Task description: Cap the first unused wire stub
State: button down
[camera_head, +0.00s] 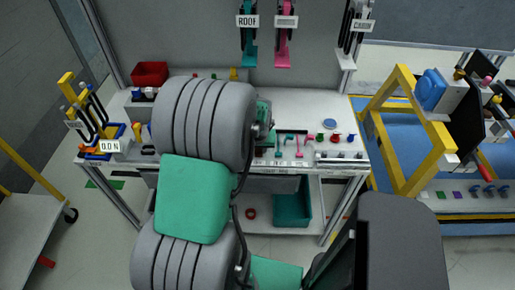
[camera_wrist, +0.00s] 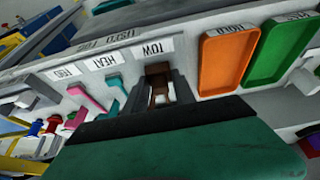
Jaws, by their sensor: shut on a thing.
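My gripper (camera_wrist: 160,84) shows in the wrist view, its dark fingers shut on a small brown piece (camera_wrist: 159,97). The piece is mostly hidden between the fingers, so I cannot tell whether it is a cap. It is close to a row of white labels on the bench edge. In the head view my arm hides most of the gripper and the bench area under it. Small red, green and blue knob-like parts (camera_head: 335,138) stand on the bench (camera_head: 345,110) to the right. I cannot make out any wire stub.
An orange tray (camera_wrist: 227,60) and a green tray (camera_wrist: 279,50) lie right of my gripper in the wrist view. Pink and teal pieces (camera_wrist: 88,102) lie left of it. A red bin (camera_head: 149,74) stands at the back left of the bench. A yellow frame (camera_head: 405,120) stands to the right.

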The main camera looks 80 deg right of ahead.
jog(key=shift+r+p, duration=0.4)
jog(key=shift+r, duration=0.35)
jog(key=shift+f+b, duration=0.95)
jog(key=shift+b, duration=0.05)
dwell(1.1)
jog(key=c, duration=0.9)
grip_release()
jog(key=shift+c, duration=0.2)
jog(key=v, duration=0.8)
